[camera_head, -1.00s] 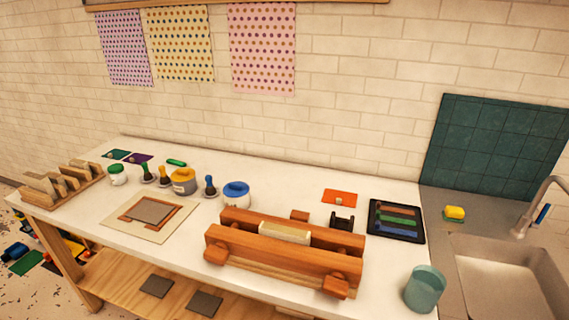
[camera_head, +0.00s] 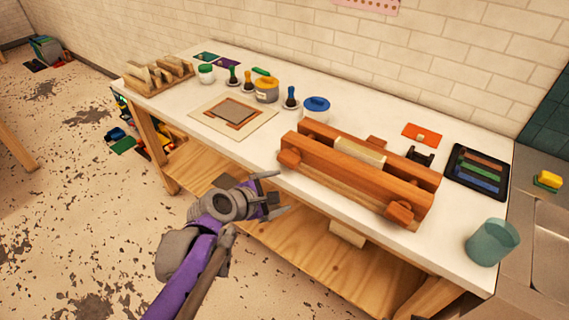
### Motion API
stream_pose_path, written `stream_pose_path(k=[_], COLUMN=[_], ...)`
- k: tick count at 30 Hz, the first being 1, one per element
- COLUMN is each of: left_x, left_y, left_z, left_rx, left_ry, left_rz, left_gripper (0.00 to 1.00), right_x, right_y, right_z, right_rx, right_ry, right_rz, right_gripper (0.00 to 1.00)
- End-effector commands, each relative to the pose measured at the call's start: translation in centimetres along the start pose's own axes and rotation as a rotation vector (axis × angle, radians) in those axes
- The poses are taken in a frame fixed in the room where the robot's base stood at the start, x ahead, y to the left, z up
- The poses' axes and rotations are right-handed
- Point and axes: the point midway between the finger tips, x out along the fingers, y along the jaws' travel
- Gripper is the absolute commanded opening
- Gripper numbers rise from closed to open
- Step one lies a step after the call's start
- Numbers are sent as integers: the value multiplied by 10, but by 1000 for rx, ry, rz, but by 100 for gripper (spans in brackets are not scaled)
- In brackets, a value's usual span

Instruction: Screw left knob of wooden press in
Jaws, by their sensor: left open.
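The wooden press (camera_head: 340,182) lies along the front edge of the white table, with two long orange-brown beams and a pale block (camera_head: 360,151) between them. Its left knob (camera_head: 288,158) sticks out of the front beam's left end. Its right knob (camera_head: 400,212) sticks out at the right end. My left gripper (camera_head: 277,193) is open and empty. It is in front of the table edge, below and a little left of the left knob, apart from it. My right gripper is not in view.
On the white table (camera_head: 228,160) stand a blue-lidded jar (camera_head: 316,107), a printing frame (camera_head: 232,113), a black ink tray (camera_head: 476,172) and a teal cup (camera_head: 492,242). A wooden lower shelf (camera_head: 300,245) lies beneath. The floor at the left is open.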

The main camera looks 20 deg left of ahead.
Motion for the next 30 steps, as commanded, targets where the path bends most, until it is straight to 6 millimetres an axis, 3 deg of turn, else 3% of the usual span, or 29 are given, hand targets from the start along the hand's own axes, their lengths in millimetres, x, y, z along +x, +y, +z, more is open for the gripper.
stream_pose_path(k=[3, 9, 14, 24, 30], left_x=[18, 29, 42, 102, 126], left_y=[36, 66, 71, 82, 86], left_z=[-10, -17, -16, -12, -10], left_rx=[-374, -687, -714, -709, -708], left_ry=[-58, -124, -132, -131, -130], left_rz=[88, 151, 153, 151, 153], left_gripper=[100, 100, 100, 100, 100], right_x=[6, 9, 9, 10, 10], right_y=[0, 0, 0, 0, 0], right_z=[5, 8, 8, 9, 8], right_rx=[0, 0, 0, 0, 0], right_ry=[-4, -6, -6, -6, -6], right_rz=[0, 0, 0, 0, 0], right_gripper=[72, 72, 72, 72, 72])
